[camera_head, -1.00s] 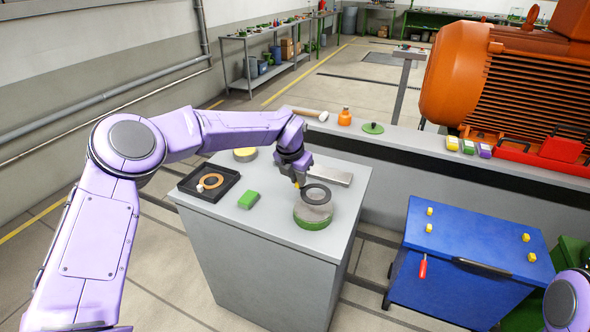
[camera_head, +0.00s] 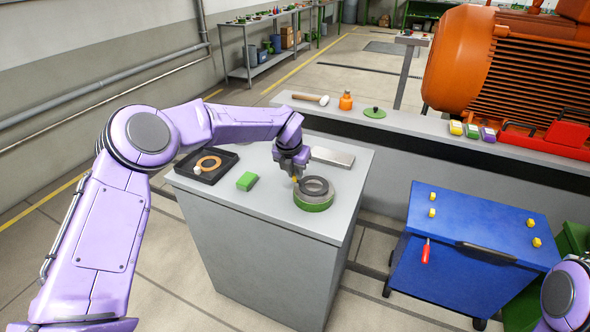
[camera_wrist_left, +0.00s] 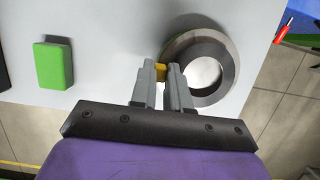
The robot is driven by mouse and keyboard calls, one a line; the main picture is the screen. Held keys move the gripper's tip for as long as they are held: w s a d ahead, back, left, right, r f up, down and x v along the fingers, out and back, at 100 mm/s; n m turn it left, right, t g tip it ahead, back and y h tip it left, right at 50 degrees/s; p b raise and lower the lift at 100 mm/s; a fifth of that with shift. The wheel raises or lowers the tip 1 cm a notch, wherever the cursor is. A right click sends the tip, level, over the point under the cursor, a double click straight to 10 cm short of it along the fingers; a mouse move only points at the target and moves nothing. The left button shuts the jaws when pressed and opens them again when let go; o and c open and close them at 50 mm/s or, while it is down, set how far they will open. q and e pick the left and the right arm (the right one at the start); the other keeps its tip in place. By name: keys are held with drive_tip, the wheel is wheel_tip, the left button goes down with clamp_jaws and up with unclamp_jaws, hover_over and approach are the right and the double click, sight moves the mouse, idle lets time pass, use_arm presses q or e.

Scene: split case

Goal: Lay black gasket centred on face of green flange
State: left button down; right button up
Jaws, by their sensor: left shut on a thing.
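The black gasket (camera_head: 316,185) is a flat dark ring over the grey face of the green flange (camera_head: 313,205), which stands upright near the bench's right front edge.
The grey bench (camera_head: 262,215) also bears a green block (camera_head: 247,181), a black tray (camera_head: 186,179) with an orange ring (camera_head: 208,164), and a flat metal plate (camera_head: 333,156) behind the flange. A blue cart (camera_head: 470,235) stands to the right.

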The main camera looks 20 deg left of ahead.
use_arm(q)
drive_tip(key=shift+f+b, duration=0.45)
drive_tip(key=shift+f, duration=0.1)
drive_tip(key=c, duration=1)
unclamp_jaws()
drive_tip(key=shift+r, duration=0.2)
